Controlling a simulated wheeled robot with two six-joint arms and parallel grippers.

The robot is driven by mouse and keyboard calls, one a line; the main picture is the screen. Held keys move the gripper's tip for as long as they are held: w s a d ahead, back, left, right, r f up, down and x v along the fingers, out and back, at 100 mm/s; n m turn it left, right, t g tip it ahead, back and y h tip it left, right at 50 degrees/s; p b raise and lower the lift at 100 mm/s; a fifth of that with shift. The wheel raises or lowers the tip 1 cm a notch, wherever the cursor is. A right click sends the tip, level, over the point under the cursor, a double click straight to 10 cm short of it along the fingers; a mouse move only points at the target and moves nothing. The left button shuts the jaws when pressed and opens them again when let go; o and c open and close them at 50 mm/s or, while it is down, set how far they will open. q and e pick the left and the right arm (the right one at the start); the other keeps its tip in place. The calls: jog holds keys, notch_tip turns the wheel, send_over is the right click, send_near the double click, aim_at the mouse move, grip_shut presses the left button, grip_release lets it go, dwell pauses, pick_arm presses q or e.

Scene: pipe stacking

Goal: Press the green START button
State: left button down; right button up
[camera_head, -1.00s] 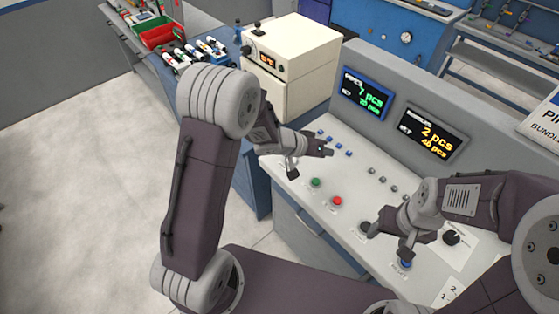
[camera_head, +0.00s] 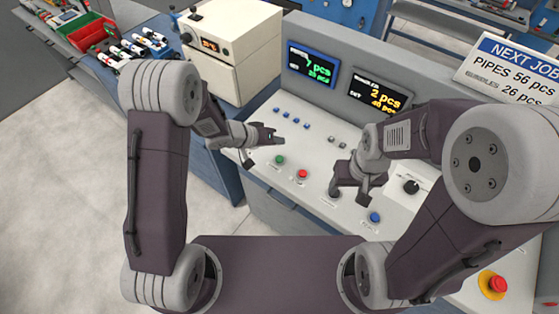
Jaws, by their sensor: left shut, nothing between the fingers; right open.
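The green START button (camera_head: 280,160) sits on the sloped white control panel (camera_head: 318,187), left of a red button (camera_head: 302,174). My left gripper (camera_head: 280,142) is shut and empty. In the picture it is just above the green button, and the button is not covered. Whether the two touch is hard to tell, but a gap shows between them. My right gripper (camera_head: 347,196) is open and empty, pointing down over the panel near a dark knob (camera_head: 334,192) and to the left of a blue button (camera_head: 375,217).
Two displays (camera_head: 312,64) (camera_head: 378,97) stand at the panel's back. Small blue switches (camera_head: 291,114) and grey ones (camera_head: 337,142) lie behind the buttons. A black rotary knob (camera_head: 411,187) and a red emergency stop (camera_head: 493,284) are at right. A cream box (camera_head: 235,45) stands at left.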

aim_at(277, 160)
pick_arm(q)
notch_tip(277, 160, down, 7)
jog(key=b, duration=0.6)
jog(key=shift+r, duration=0.15)
jog(key=shift+f, duration=0.3)
pick_arm(e)
notch_tip(277, 160, down, 8)
jog(key=shift+r, duration=0.25)
pick_arm(q)
jog(key=shift+f, duration=0.1)
dwell(0.6)
jog(key=shift+f, duration=0.3)
jog(key=shift+f+b, duration=0.4)
pick_arm(e)
jog(key=shift+f, duration=0.15)
pick_arm(q)
jog(key=shift+r, duration=0.1)
dwell(0.5)
jog(key=shift+r+p, duration=0.75)
jog(key=shift+p, duration=0.35)
pick_arm(e)
jog(key=shift+r, duration=1.1)
